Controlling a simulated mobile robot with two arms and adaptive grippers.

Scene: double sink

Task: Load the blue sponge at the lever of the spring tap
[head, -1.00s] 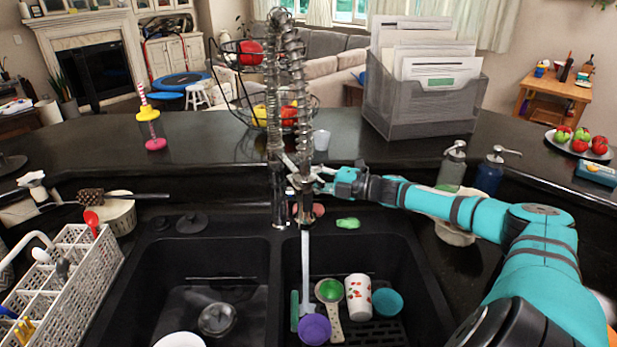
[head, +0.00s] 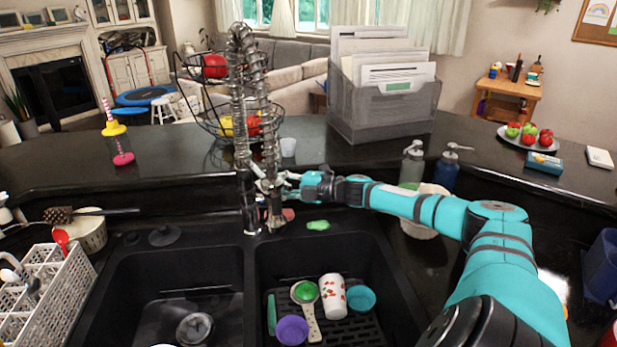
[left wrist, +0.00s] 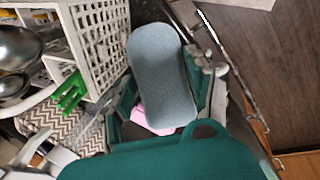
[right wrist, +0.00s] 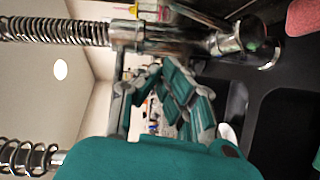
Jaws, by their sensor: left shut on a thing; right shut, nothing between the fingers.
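The blue-grey sponge (left wrist: 162,75) is between the fingers of my left gripper (left wrist: 165,105) in the left wrist view, beside the white dish rack. My left gripper is outside the head view. The spring tap (head: 258,130) stands behind the double sink, with tall coils and chrome bodies. My right gripper (head: 287,186) is at the tap's right side, at mid-height by its lever. In the right wrist view the right gripper's fingers (right wrist: 160,85) are close together beside the tap body (right wrist: 180,38). I cannot tell whether they touch the lever. No water stream shows.
The dish rack (head: 45,295) is at left. A file holder (head: 385,105) stands on the ledge. A pink thing (left wrist: 155,120) lies under the sponge.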

